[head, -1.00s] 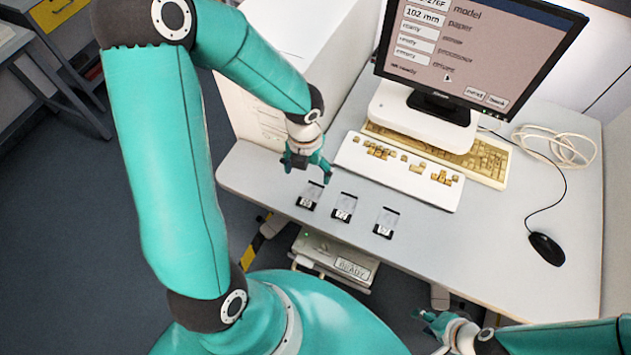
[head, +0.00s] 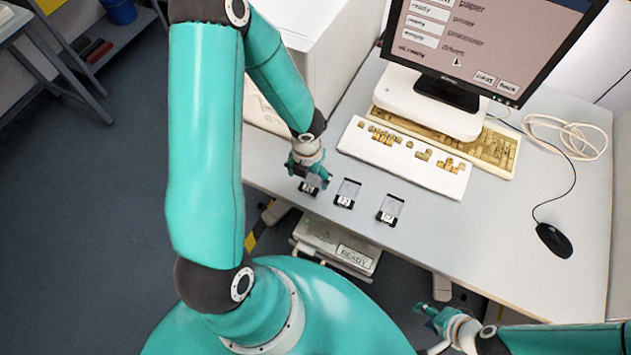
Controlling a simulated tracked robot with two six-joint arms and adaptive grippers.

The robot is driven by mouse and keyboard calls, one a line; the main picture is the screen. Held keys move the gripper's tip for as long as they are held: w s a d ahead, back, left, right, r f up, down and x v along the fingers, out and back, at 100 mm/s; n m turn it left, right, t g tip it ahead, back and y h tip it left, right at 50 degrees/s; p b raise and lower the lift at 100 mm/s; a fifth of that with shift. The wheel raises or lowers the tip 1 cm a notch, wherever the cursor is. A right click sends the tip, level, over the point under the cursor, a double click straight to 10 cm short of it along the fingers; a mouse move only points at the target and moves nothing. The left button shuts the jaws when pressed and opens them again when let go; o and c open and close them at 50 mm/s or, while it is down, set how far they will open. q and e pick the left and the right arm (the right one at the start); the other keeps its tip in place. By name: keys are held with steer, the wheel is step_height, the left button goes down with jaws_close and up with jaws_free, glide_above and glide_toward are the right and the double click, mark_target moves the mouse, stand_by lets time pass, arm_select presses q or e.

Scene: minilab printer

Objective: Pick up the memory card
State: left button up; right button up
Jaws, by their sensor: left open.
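Three small memory cards with clear tops and dark, numbered lower ends lie in a row near the desk's front edge. The left card (head: 309,188) is partly hidden under my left gripper (head: 308,180). The middle card (head: 347,193) and the right card (head: 390,209) lie clear of it. My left gripper is open and points down over the left card; I cannot tell whether it touches it. My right gripper (head: 427,311) is low at the bottom right, in front of the desk and away from the cards; its finger state is unclear.
A white keyboard (head: 399,160) lies behind the cards, with a monitor (head: 480,45) on a white base beyond. A black mouse (head: 554,240) and its cable are at the right. A box marked READY (head: 340,246) sits below the desk edge. The desk's front right is clear.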

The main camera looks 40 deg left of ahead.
mark_target(309, 188)
arm_select(q)
step_height(309, 188, down, 5)
steer(key=shift+s+d+r+b, duration=0.15)
steer(key=shift+r+b, duration=0.05)
steer(key=shift+b, duration=0.9)
steer(key=c, duration=1.2)
steer(key=shift+o, duration=0.2)
steer(key=shift+r, duration=0.15)
